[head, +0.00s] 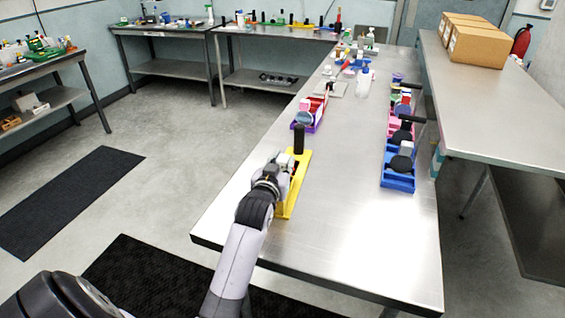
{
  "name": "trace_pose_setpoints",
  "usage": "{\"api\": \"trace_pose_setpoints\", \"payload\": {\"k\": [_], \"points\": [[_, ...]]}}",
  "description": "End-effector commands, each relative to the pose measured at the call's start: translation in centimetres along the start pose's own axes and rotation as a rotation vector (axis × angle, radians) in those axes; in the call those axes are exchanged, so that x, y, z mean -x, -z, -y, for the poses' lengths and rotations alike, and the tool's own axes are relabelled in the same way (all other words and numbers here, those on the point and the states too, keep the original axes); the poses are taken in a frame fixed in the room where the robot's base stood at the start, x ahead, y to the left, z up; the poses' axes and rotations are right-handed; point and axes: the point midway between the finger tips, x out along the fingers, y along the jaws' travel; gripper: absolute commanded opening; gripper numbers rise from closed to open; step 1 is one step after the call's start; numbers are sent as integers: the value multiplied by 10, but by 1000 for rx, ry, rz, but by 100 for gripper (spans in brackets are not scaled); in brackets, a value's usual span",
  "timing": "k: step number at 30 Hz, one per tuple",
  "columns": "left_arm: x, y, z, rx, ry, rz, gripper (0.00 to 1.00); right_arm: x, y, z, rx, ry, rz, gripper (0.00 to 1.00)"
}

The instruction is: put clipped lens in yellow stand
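The yellow stand (292,206) lies on the near left part of the long metal table. My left gripper (287,165) is low over the yellow stand and covers much of it. A black upright cylinder (298,138) shows just beyond the gripper, at the stand's far end. A little red shows beside the fingers, inside the stand. I cannot make out a clipped lens there, and the fingertips are too small and hidden to tell whether they grip anything. My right gripper is not in view.
A purple stand with red parts and a round lens (304,117) lies beyond the yellow one. A blue stand (397,182) with black round parts lies along the right edge, with pink stands behind it. The table's middle (335,215) is clear.

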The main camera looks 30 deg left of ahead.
Motion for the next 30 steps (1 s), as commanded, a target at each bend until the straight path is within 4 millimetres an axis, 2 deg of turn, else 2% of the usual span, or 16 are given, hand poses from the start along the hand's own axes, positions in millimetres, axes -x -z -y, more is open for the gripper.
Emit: {"api": "trace_pose_setpoints", "payload": {"k": [9,19,23,30], "points": [[0,-1,0,0,0,2,44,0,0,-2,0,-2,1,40],[1,2,0,0,0,2,44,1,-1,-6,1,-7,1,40],[17,0,0,0,0,1,44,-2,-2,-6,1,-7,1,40],[69,0,0,1,-1,2,44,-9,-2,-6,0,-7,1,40]]}}
